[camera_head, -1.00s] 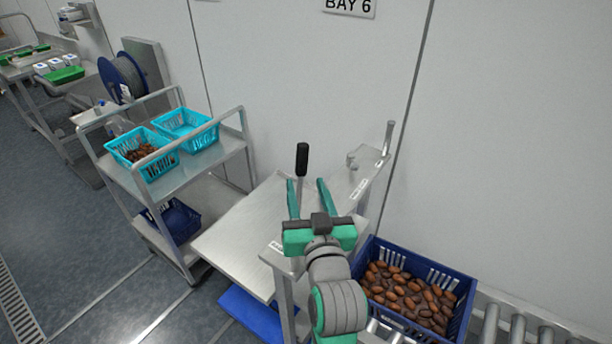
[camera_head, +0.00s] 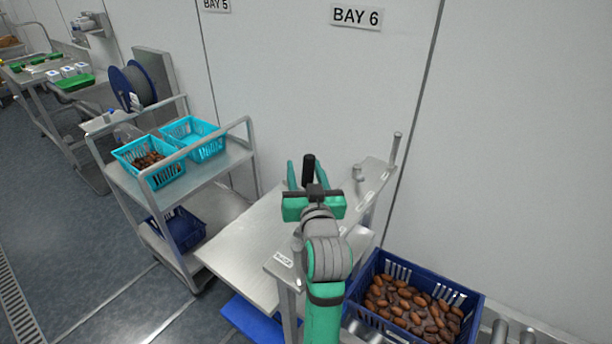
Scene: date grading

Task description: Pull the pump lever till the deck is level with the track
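The pump lever (camera_head: 308,165) has a black handle and stands up beyond my gripper, close to the wall. My gripper (camera_head: 302,172) is open, with its two green fingers on either side of the black handle. I cannot tell whether either finger touches it. The lever's lower part is hidden behind my gripper. The deck (camera_head: 245,250) is a flat metal plate on the left of my arm. The track is a roller conveyor (camera_head: 500,334) at the lower right. My arm hides where deck and track meet, so their relative height cannot be told.
A dark blue crate of dates (camera_head: 470,296) sits at the track's near end. A metal trolley (camera_head: 225,165) with turquoise baskets (camera_head: 205,145) stands left of the deck. A blue base (camera_head: 250,318) shows under the deck. Clear floor (camera_head: 80,270) lies at the left.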

